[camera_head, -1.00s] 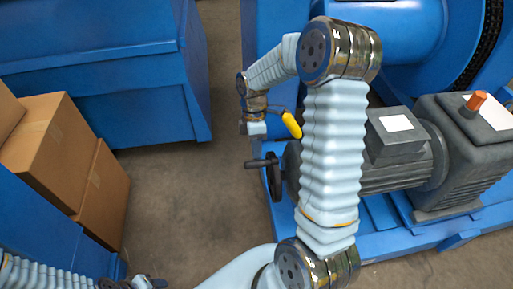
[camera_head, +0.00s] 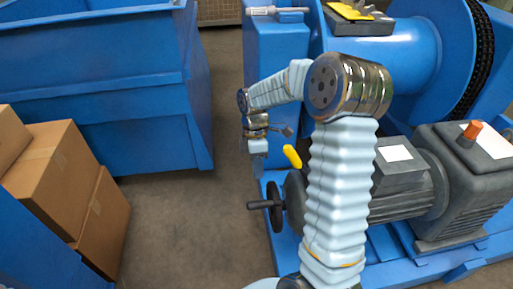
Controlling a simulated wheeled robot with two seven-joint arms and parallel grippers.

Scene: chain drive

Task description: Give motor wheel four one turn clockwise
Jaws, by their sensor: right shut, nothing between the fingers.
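The motor wheel is a black handwheel (camera_head: 274,207) on the left end of the dark grey motor (camera_head: 402,204), with a short black handle (camera_head: 259,204) sticking out to the left. My right arm comes up from the bottom and bends over the motor, hiding part of it. My right gripper (camera_head: 258,147) hangs small at the arm's end, above the wheel and apart from it. It is shut and empty. A yellow lever (camera_head: 292,156) shows just right of the gripper. No number is readable on the wheel. My left gripper is out of view.
The motor stands on a blue machine frame (camera_head: 381,243) with a blue drum (camera_head: 388,48) and black chain (camera_head: 480,60) behind. A large blue bin (camera_head: 100,60) and cardboard boxes (camera_head: 62,180) stand left. Grey floor (camera_head: 185,225) between them is free.

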